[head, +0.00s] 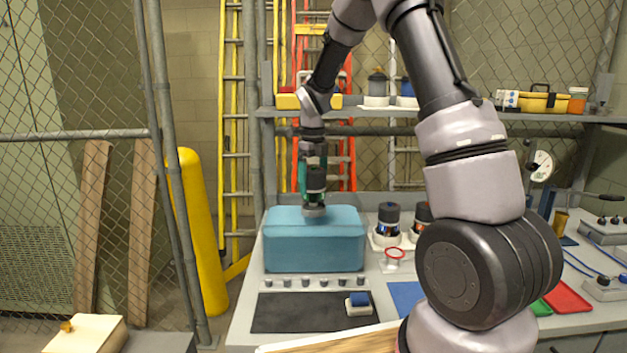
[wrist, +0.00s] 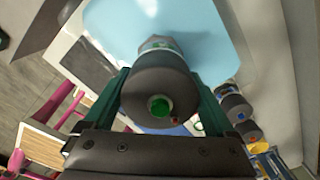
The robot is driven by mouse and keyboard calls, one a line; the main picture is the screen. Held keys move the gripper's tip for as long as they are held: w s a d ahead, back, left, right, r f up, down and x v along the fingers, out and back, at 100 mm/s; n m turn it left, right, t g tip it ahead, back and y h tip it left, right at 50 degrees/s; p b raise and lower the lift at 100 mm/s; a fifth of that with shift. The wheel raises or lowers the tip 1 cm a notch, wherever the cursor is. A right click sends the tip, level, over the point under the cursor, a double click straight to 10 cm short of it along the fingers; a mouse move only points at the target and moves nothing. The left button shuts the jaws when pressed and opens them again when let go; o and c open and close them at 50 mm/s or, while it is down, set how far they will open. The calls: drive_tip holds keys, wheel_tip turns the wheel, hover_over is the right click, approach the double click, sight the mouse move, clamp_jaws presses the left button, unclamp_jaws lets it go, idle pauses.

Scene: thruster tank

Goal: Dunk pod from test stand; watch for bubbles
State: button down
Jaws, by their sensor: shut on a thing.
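My gripper (head: 313,178) is shut on a dark cylindrical pod (wrist: 158,92). In the wrist view its green fingers lie on both sides of the pod, whose near end has a green button. The pod hangs upright over the light blue tank (head: 314,250); its grey lower end (head: 314,211) overlaps the tank's top. I cannot tell whether that end touches the water. The tank's pale blue top also fills the upper wrist view (wrist: 215,28), with a shadow beside the pod. No bubbles show. Other dark pods (head: 388,216) stand right of the tank.
A red-ringed holder (head: 394,256) stands right of the tank. A black mat (head: 310,312) with a small blue-and-white block (head: 358,303) lies in front. A shelf (head: 350,112) with containers runs behind. My arm hides part of the bench's right side.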

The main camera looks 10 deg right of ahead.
sight(313, 204)
drive_tip(key=shift+f, duration=0.9)
drive_tip(key=shift+f, duration=0.85)
drive_tip(key=shift+f, duration=0.1)
drive_tip(key=shift+f, duration=0.8)
drive_tip(key=shift+f, duration=0.1)
drive_tip(key=shift+f, duration=0.85)
